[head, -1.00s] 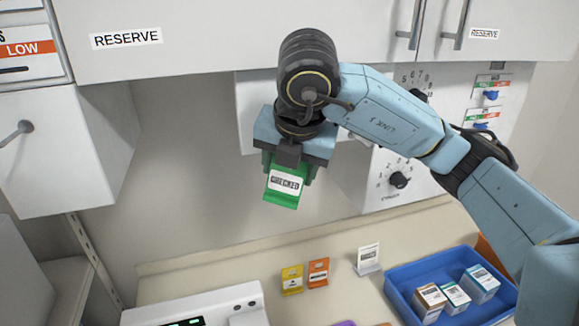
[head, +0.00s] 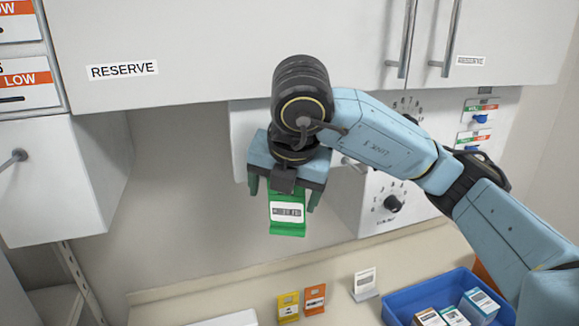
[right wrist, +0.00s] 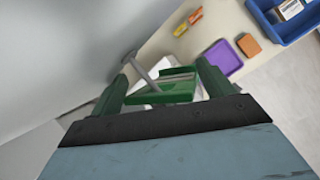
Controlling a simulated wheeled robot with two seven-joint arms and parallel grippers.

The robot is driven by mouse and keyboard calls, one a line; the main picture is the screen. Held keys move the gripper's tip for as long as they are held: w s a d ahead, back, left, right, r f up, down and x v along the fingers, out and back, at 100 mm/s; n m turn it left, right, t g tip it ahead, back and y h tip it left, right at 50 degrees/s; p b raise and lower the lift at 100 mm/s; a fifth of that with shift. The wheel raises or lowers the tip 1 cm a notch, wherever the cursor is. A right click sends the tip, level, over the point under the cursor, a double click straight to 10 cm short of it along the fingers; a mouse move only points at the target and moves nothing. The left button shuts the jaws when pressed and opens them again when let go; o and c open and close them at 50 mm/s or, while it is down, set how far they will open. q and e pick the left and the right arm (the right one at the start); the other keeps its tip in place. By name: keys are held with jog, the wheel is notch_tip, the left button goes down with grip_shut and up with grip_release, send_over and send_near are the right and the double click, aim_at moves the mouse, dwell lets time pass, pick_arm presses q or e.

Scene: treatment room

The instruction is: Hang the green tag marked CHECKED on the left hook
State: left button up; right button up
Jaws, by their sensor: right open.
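The green tag (head: 288,227) with a white label hangs below my right gripper (head: 284,198) in the head view; its print is blurred now. The gripper is open, with one finger on each side of the tag and gaps beside it. In the right wrist view, the tag (right wrist: 178,91) lies between the spread fingers. A grey hook (right wrist: 141,69) with a round end reaches to the tag there and seems to pass through its opening. In the head view my gripper hides this hook. My left gripper is not in view.
A white cabinet (head: 220,40) marked RESERVE is above. A dial panel (head: 392,204) is to the right. Below, the counter (head: 240,280) holds yellow (head: 288,307) and orange (head: 315,299) tags, a white card (head: 365,283) and a blue tray (head: 398,302) with boxes.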

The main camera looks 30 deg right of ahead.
jog(key=v, duration=0.4)
jog(key=shift+w+d+r, duration=0.2)
jog(key=shift+d+r, duration=0.1)
jog(key=shift+r, duration=0.25)
jog(key=v, duration=0.8)
jog(key=shift+s+a+f+p, duration=0.25)
jog(key=shift+s+a+p, duration=0.05)
jog(key=shift+s+a, duration=0.1)
